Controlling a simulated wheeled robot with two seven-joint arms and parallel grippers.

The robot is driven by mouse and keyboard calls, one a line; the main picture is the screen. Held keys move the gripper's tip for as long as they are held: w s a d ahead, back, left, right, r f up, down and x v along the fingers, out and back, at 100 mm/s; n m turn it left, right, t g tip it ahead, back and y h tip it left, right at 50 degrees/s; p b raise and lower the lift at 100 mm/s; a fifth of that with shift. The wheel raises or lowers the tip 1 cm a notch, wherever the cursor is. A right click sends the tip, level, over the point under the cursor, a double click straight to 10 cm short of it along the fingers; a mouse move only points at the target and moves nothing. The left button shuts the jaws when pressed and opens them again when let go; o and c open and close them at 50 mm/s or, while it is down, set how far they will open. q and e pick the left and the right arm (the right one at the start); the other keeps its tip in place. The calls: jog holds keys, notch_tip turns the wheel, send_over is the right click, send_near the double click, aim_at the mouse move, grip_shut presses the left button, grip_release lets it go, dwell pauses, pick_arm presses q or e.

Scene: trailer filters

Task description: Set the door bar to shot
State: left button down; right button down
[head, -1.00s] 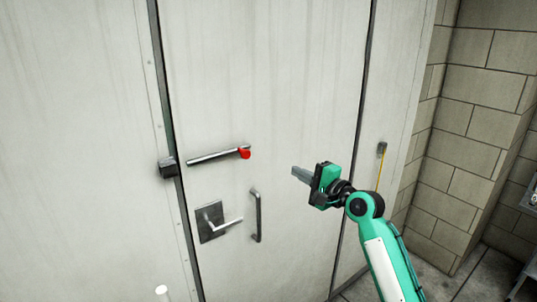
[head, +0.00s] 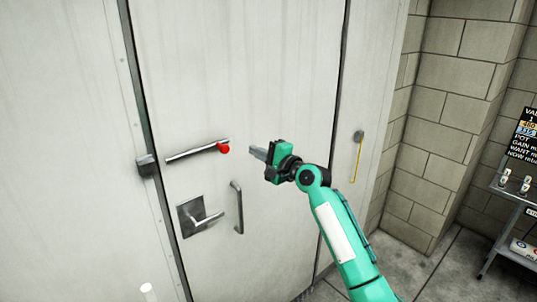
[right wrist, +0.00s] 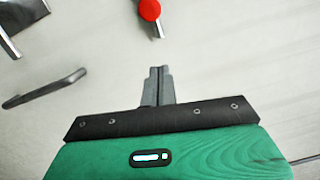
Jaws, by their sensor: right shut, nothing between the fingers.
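The door bar (head: 190,151) is a grey metal bar with a red knob (head: 223,148) at its right end, lying nearly level on the pale door (head: 270,60). A dark keeper block (head: 147,166) sits at the door's left edge, and a small gap shows between it and the bar's left end. My right gripper (head: 253,151) is shut and empty, just right of the red knob and apart from it. In the right wrist view the knob (right wrist: 150,10) shows at the top, beyond the closed fingers (right wrist: 158,84). My left gripper is not in view.
A lever handle on a square plate (head: 200,215) and an upright pull handle (head: 237,207) are on the door below the bar. A yellow cord (head: 357,160) hangs at right. A block wall (head: 450,110) and a small shelf cart (head: 515,195) stand further right.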

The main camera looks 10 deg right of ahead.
jog(key=a, duration=0.1)
jog(key=a+p, duration=0.1)
jog(key=a, duration=0.1)
jog(key=a+p, duration=0.1)
jog(key=a, duration=0.1)
jog(key=shift+s+r, duration=0.1)
jog(key=shift+r, duration=0.2)
jog(key=s+a+p, duration=0.3)
jog(key=a+p, duration=0.2)
jog(key=shift+s+a, duration=0.15)
jog(key=shift+s, duration=0.2)
